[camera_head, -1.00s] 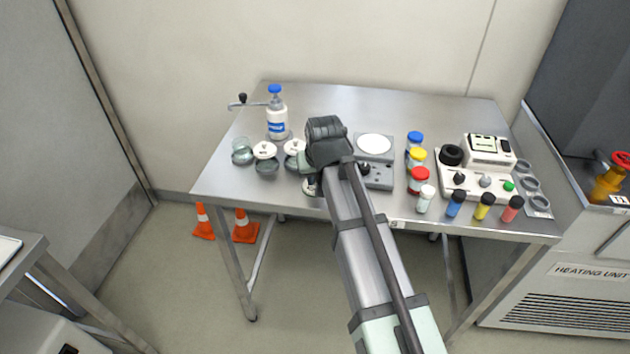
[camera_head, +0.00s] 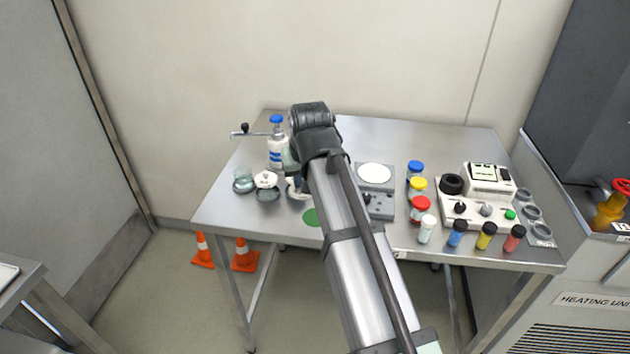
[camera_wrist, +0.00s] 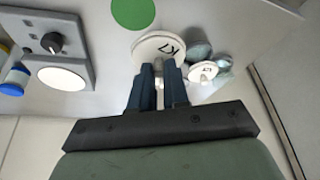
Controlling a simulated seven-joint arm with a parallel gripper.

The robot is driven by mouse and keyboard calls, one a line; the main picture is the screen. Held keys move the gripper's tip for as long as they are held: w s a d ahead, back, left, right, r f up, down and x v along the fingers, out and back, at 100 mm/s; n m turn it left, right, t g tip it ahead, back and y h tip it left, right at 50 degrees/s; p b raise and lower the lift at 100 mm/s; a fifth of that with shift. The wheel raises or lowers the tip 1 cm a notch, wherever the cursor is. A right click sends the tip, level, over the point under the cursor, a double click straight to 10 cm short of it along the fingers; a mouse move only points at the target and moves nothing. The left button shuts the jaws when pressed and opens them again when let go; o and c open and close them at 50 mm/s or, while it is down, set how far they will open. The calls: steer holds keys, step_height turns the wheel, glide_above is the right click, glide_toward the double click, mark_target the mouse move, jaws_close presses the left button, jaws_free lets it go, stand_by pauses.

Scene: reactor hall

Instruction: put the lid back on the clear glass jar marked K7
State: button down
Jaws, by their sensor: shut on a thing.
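My gripper (camera_wrist: 159,82) is shut on a round white lid (camera_wrist: 152,48), whose mark looks like K7 in the wrist view. The lid is held above the table's front left part. In the head view a clear glass jar (camera_head: 243,185) stands uncovered at the left of the row. Beside it is a glass jar (camera_head: 268,195) with a white lid (camera_head: 266,179) on it.
A bare green disc (camera_head: 311,217) lies near the table's front edge. A blue-capped bottle (camera_head: 277,150) stands behind the jars. A grey device with a white plate (camera_head: 374,174) and several coloured-cap vials are to the right.

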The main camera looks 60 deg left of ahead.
steer(key=s+a+r+n, duration=0.1)
steer(key=s+a+n, duration=0.1)
steer(key=a, duration=0.8)
steer(key=s+a+r+n+g, duration=0.1)
steer(key=s+a, duration=0.3)
steer(key=a, duration=0.7)
steer(key=shift+s+r+n+g, duration=0.25)
steer(key=shift+r+n+g, duration=0.1)
steer(key=shift+n, duration=0.15)
steer(key=shift+a+f, duration=0.1)
steer(key=shift+f, duration=3)
steer(key=shift+f, duration=0.2)
steer(key=c, duration=0.6)
jaws_free()
steer(key=shift+o, duration=0.2)
